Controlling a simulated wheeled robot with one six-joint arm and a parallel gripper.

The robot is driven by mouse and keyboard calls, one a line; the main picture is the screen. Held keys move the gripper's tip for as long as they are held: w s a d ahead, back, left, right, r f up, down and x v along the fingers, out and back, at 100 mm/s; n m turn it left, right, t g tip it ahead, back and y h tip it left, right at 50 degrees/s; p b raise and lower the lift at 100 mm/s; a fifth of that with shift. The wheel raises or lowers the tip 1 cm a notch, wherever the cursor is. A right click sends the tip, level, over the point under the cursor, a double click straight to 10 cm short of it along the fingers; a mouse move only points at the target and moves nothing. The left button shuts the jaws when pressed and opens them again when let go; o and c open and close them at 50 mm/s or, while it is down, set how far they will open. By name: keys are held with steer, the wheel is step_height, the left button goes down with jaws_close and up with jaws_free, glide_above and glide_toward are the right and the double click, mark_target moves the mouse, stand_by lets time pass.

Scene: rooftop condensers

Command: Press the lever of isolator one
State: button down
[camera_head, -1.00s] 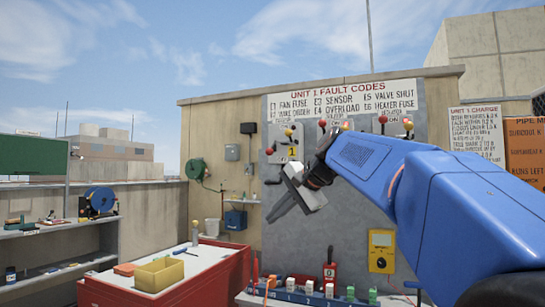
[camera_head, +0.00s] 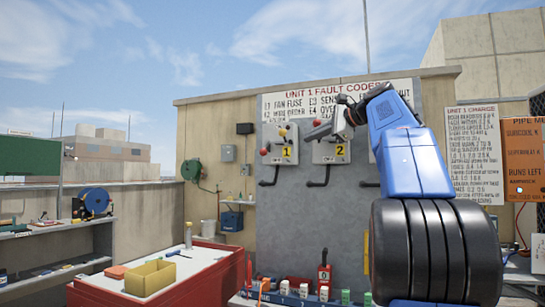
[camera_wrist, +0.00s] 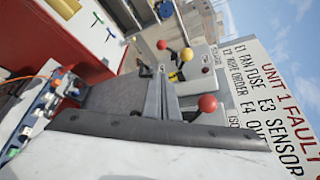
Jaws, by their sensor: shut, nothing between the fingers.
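Isolator one (camera_head: 290,140) is a light box with a yellow "1" label on the grey panel. Its lever ends in a red ball (camera_head: 264,151) at the left side of the box, and a yellow knob (camera_head: 283,132) sits higher up. My gripper (camera_head: 310,136) is shut and empty, pointing left, between isolator one and isolator two (camera_head: 332,151) in the head view. Contact with either box cannot be told. In the wrist view, the shut fingers (camera_wrist: 157,90) point towards red and yellow knobs; one red ball (camera_wrist: 207,104) is close to the fingers.
Black handles (camera_head: 268,182) hang under the boxes. The fault code sign (camera_head: 300,97) is above, partly hidden by my arm. Small parts line the bench below the panel.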

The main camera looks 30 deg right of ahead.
mark_target(270, 145)
steer(key=x, duration=2)
steer(key=shift+a+f, duration=0.1)
steer(key=shift+s+a+r, duration=0.25)
steer(key=shift+a+r, duration=0.05)
steer(key=shift+r, duration=0.15)
stand_by(0.4)
steer(key=shift+s+a+r, duration=0.2)
steer(key=shift+a+r, duration=0.1)
steer(key=shift+r, duration=0.35)
steer(key=shift+s+a+r, duration=0.2)
steer(key=shift+a+r, duration=0.05)
steer(key=shift+r, duration=0.4)
steer(key=v, duration=1.7)
steer(key=shift+s, duration=0.2)
steer(key=shift+d, duration=0.2)
